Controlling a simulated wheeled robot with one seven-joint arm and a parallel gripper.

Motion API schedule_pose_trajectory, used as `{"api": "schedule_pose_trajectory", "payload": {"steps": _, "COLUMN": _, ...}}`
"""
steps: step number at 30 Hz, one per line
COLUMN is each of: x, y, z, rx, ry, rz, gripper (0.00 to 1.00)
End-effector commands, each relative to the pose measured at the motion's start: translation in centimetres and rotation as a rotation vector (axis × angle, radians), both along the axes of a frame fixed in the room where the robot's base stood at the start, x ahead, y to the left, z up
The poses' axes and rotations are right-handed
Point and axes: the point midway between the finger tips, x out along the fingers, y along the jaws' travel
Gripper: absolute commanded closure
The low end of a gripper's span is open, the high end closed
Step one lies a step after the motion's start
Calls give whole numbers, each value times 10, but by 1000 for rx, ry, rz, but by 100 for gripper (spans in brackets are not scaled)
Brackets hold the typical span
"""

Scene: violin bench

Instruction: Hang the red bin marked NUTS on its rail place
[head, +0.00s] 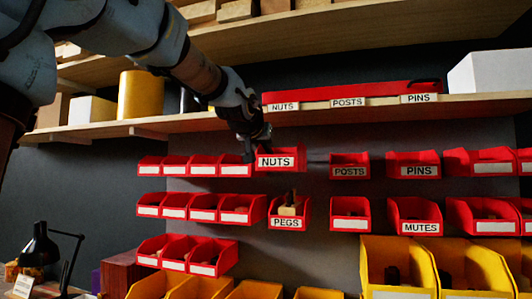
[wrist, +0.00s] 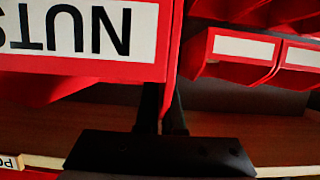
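The red bin marked NUTS (head: 280,161) is in the top row of bins in the head view, between several small red bins and the bin marked POSTS (head: 349,160). It looks slightly higher and nearer than its neighbours. Its label shows upside down in the wrist view (wrist: 85,28). My gripper (head: 250,150) is at the bin's left side, coming down from above. In the wrist view my gripper's dark fingers (wrist: 165,112) are on either side of the bin's side wall, shut on it. The rail behind the bin is hidden, so I cannot tell whether the bin touches it.
A wooden shelf (head: 170,123) runs above the bins, with NUTS, POSTS and PINS labels and a long red piece (head: 350,92). Small red bins (head: 205,166) stand close on the left. The PEGS bin (head: 287,217) is below. Yellow bins (head: 395,265) stand at the front.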

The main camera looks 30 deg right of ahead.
Motion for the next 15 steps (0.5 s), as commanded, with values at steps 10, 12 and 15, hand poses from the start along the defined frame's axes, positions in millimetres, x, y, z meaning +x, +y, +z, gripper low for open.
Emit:
{"api": "schedule_pose_trajectory", "payload": {"steps": 10, "x": 20, "y": -19, "z": 1, "rx": 0, "ry": 0, "rz": 0, "gripper": 100}}
{"api": "schedule_pose_trajectory", "payload": {"steps": 12, "x": 24, "y": -22, "z": 1, "rx": 0, "ry": 0, "rz": 0, "gripper": 100}}
{"api": "schedule_pose_trajectory", "payload": {"steps": 15, "x": 29, "y": -28, "z": 1, "rx": 0, "ry": 0, "rz": -1, "gripper": 100}}
